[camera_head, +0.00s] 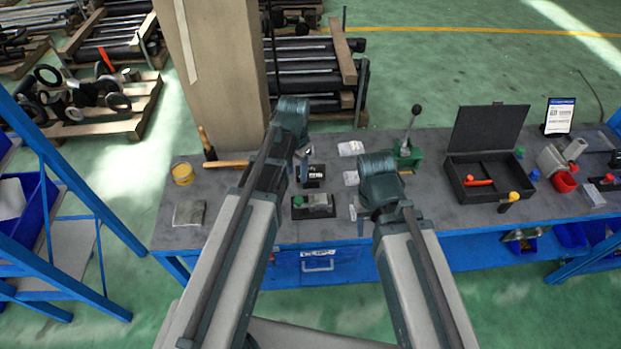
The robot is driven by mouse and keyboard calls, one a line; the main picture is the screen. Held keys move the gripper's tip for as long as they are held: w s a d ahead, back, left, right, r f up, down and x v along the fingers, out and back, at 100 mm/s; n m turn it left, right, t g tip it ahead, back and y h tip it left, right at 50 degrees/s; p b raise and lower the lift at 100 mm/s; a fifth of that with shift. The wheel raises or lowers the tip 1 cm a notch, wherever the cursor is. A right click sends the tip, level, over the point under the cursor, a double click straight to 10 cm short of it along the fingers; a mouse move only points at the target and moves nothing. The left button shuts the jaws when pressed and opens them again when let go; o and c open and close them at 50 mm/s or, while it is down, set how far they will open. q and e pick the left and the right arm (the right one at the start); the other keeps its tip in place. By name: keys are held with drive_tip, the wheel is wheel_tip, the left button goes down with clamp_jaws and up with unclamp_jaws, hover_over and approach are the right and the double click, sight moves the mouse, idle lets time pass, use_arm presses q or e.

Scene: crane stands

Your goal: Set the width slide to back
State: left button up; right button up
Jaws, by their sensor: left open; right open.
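A small slide device with a black base, a grey block and a green knob (313,206) sits on the grey bench near its front edge. I take it as the width slide, but its markings are too small to read. My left gripper (304,172) is mostly hidden by its own arm and hangs behind the device, over a dark block with a pale label. My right gripper (359,219) is small in view, open, to the right of the device and apart from it. Neither gripper visibly holds anything.
A green lever device (407,150) stands behind my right arm. An open black case (486,177) holds an orange-red tool. A yellow tin (182,173), a hammer (226,163) and a grey pad (189,213) lie on the left. A beige pillar (222,70) rises behind the bench.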

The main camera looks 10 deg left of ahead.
sight(298, 200)
use_arm(q)
drive_tip(key=shift+w, duration=0.35)
wheel_tip(298, 200, down, 14)
drive_tip(key=b, duration=1.4)
drive_tip(key=shift+r, duration=0.15)
drive_tip(key=shift+r, duration=0.1)
clamp_jaws()
drive_tip(key=shift+s, duration=0.1)
idle(0.4)
